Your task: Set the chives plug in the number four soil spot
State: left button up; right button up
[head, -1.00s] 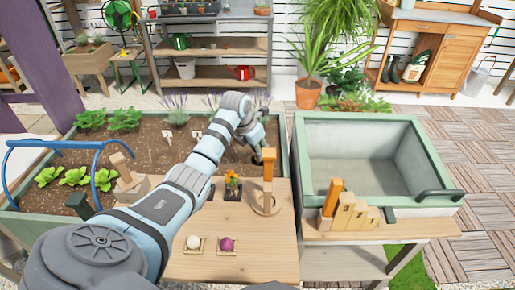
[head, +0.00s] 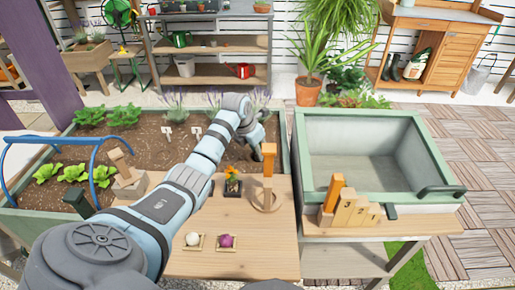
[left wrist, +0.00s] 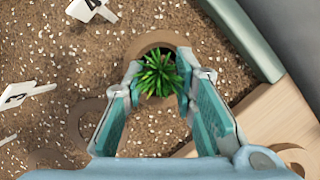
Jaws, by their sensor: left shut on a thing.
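In the left wrist view, a spiky green plant plug (left wrist: 158,74), looking like the chives, is between the fingertips of my left gripper (left wrist: 157,84). The fingers are shut on it. Just beyond it is a round brown-rimmed soil spot (left wrist: 152,39); the plug overlaps it, and I cannot tell whether it touches the soil. White markers (left wrist: 87,8) stand in the soil nearby; I cannot surely read their numbers. In the head view my left gripper (head: 262,140) reaches over the right end of the soil bed (head: 150,140), and the plug is hidden there. My right gripper is not in view.
A wooden table in front holds a flower plug (head: 232,182), a wooden stand (head: 267,190), and white and purple bulbs (head: 226,240) on small trays. The bed's green wall (left wrist: 243,38) is close to the gripper. An empty green-rimmed basin (head: 365,165) stands at right.

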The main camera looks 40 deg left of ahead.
pick_arm(q)
jog(key=shift+f, duration=0.3)
jog(key=o, duration=0.8)
jog(key=shift+c, duration=0.2)
jog(key=shift+o, duration=0.2)
jog(key=o, duration=0.5)
notch_tip(320, 180, up, 9)
jog(key=p, duration=0.8)
